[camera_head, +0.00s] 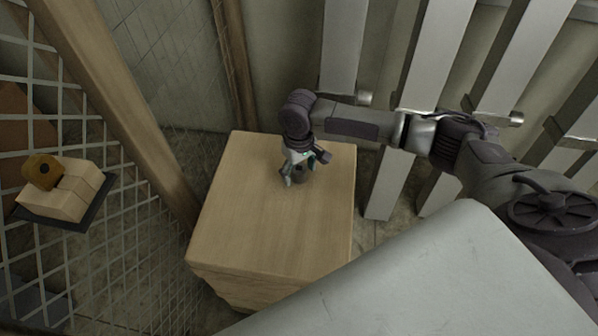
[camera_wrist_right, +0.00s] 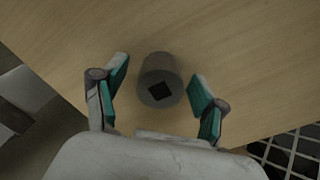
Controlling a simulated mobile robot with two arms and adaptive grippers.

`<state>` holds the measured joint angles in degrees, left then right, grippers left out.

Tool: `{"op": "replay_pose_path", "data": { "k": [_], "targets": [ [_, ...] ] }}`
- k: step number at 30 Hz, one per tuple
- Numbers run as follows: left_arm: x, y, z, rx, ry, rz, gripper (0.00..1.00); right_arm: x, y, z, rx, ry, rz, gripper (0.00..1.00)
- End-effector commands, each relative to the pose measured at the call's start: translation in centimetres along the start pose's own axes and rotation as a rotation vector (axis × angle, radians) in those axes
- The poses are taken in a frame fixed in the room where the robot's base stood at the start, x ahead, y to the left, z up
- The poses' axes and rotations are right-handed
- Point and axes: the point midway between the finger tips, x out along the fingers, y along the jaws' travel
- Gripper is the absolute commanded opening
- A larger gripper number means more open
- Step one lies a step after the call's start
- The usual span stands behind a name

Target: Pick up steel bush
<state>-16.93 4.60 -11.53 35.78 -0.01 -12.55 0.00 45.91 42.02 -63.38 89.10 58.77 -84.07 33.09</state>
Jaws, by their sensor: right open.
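The steel bush (camera_wrist_right: 159,79) is a short dark grey cylinder with a dark square hole in its end. In the right wrist view it stands on the wooden block (camera_wrist_right: 230,40), between and slightly beyond the two fingers. My right gripper (camera_wrist_right: 155,98) is open, with one teal-padded finger on each side of the bush and a visible gap on both sides. In the head view my right gripper (camera_head: 302,180) is low over the wooden block (camera_head: 240,215). The bush (camera_head: 303,174) is mostly hidden there by the gripper. My left gripper is not in view.
A wire mesh fence (camera_head: 120,200) with a wooden post (camera_head: 135,110) stands left of the block. Pale slats (camera_head: 440,50) stand behind and to the right. A dark shelf (camera_head: 85,215) at the left holds light wooden pieces (camera_head: 70,190) and a brown rounded part (camera_head: 41,171).

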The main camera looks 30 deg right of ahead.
Motion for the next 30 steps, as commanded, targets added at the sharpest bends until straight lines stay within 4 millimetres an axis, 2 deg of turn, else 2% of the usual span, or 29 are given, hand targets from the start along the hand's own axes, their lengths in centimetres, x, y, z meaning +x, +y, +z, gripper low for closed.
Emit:
{"op": "replay_pose_path", "data": {
  "k": [4,17,26,30],
  "targets": [
    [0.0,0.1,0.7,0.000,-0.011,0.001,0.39,0.0,0.0,0.0,0.000,0.000,0.000,0.71],
    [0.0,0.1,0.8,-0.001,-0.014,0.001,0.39,-0.1,0.0,0.0,0.000,0.000,0.001,0.00],
    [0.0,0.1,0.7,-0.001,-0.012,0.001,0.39,-0.2,0.0,-0.1,0.000,0.001,0.000,0.00],
    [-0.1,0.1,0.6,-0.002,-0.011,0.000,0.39,-1.1,0.0,-0.1,0.000,0.002,0.000,0.00]
  ]
}}
